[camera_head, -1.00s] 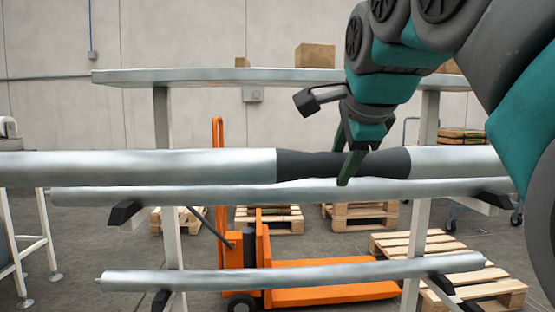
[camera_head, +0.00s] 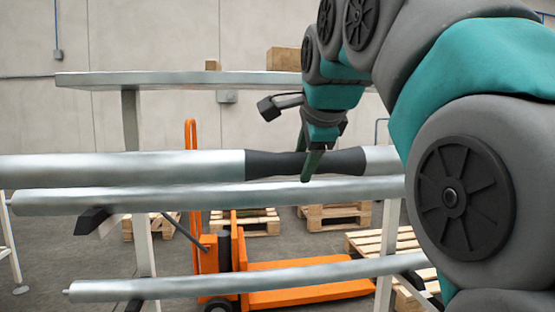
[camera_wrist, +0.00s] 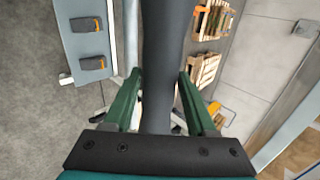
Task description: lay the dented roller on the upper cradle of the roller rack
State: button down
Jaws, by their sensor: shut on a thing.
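My gripper (camera_head: 309,168) is shut on the dark, narrowed middle of a long silver roller (camera_head: 120,167), held level across the picture. I cannot make out a dent beyond this narrowing. In the wrist view the dark middle (camera_wrist: 161,60) lies between my green fingers (camera_wrist: 158,100). The roller rack (camera_head: 143,235) stands with pale posts. Just below the held roller in the picture, another silver roller (camera_head: 200,197) lies on the upper black cradle arms (camera_head: 91,221). A third roller (camera_head: 200,286) lies on the lower arms. I cannot tell the depth gap between the held roller and the rack.
A shelf top (camera_head: 180,79) crosses above the rack, with a cardboard box (camera_head: 283,59). An orange pallet jack (camera_head: 300,295) and wooden pallets (camera_head: 335,215) stand behind it. My arm hides the rack's right side. The wrist view shows a blue-grey surface (camera_wrist: 84,40) at left.

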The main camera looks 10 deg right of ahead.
jog(key=shift+w+r+p, duration=0.15)
jog(key=shift+w+p, duration=1.3)
jog(key=shift+w, duration=4.6)
jog(key=shift+w+p, duration=2.3)
jog(key=shift+w, duration=2.6)
notch_tip(320, 180, down, 7)
jog(key=b, duration=0.5)
jog(key=shift+w+f, duration=0.1)
jog(key=shift+f, duration=0.1)
jog(key=shift+c, duration=0.6)
grip_release()
jog(key=shift+f, duration=0.1)
